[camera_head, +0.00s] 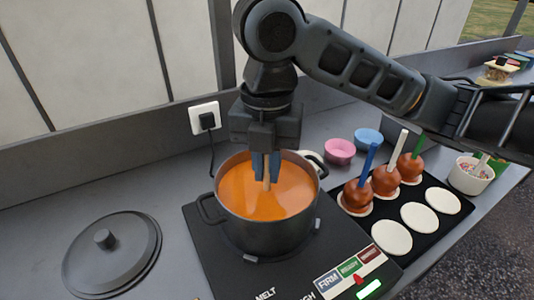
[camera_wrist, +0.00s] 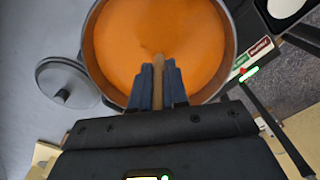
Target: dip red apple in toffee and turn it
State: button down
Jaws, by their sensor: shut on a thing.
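My gripper (camera_head: 267,165) points straight down over the pot and is shut on a pale wooden stick (camera_head: 266,184). The stick also shows between the fingers in the wrist view (camera_wrist: 158,68). It goes down into the orange toffee (camera_head: 238,189), which fills much of the dark pot (camera_head: 262,238). No red apple shows; whatever is on the stick's lower end is hidden under the toffee. The fingertips are close above the toffee, inside the pot's rim. I cannot tell whether the stick is turning.
The pot stands on a black hot plate (camera_head: 225,262) with a lit green light. A dark lid (camera_head: 112,254) lies at left. At right, a black tray (camera_head: 375,222) holds three coated apples on sticks and several white discs. Pink (camera_head: 340,150) and blue (camera_head: 369,138) bowls stand behind.

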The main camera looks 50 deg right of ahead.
jog(key=shift+m, duration=0.4)
jog(key=n+b, duration=0.2)
jog(key=n, duration=0.1)
jog(key=shift+f, duration=0.25)
jog(key=n, duration=0.1)
jog(key=n+b, duration=0.1)
jog(key=shift+r+n, duration=0.2)
jog(key=shift+n, duration=0.1)
jog(key=n+b, duration=0.1)
jog(key=n, duration=0.2)
jog(key=shift+f+b, duration=0.15)
jog(key=shift+b, duration=0.25)
jog(key=n, duration=0.2)
jog(key=shift+r+n+b, duration=0.2)
jog(key=shift+n+b, duration=0.2)
jog(key=shift+r, duration=0.15)
jog(key=shift+r+p, duration=3.6)
jog(key=shift+r, duration=0.5)
